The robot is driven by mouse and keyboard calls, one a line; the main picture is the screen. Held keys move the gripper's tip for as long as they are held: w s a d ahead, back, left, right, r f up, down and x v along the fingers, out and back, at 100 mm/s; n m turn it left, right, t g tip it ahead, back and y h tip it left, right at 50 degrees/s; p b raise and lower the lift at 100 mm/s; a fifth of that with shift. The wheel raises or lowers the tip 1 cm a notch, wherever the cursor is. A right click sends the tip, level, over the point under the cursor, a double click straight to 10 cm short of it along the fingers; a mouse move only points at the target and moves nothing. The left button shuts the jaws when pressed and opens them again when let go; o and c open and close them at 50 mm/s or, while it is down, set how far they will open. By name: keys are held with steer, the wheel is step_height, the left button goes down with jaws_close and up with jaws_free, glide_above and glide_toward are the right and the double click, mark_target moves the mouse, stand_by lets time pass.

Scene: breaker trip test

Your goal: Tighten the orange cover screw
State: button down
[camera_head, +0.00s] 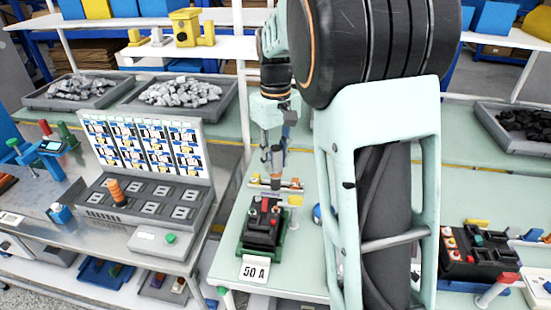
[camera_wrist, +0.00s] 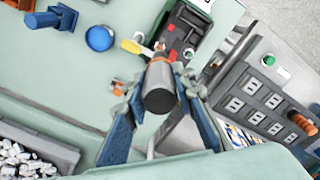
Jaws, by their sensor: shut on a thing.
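In the wrist view my gripper (camera_wrist: 161,80) is shut on a dark grey cylindrical tool (camera_wrist: 160,98) with an orange band near its far end. The tool's far end points toward the black breaker (camera_wrist: 183,32), which has red and green parts. Whether it touches the breaker is not clear. In the head view my gripper (camera_head: 272,160) is above the far end of the breaker (camera_head: 263,228), which sits on a green base behind a "50 A" label (camera_head: 255,269). I cannot make out the orange cover screw; the tool and fingers may hide it.
A yellow-handled tool (camera_wrist: 131,46) lies near the breaker, with a round blue dish (camera_wrist: 100,38) farther left. A test panel (camera_head: 150,205) with an orange handle stands left of the breaker. Another black device (camera_head: 480,255) is at the right. My arm covers much of the middle.

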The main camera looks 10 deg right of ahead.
mark_target(276, 182)
steer(key=shift+f+b, duration=2.15)
steer(key=shift+f, duration=1.15)
steer(key=shift+f, duration=0.8)
stand_by(0.6)
steer(key=shift+r, duration=0.2)
stand_by(0.9)
steer(key=shift+r+p, duration=2.25)
steer(key=shift+r, duration=0.6)
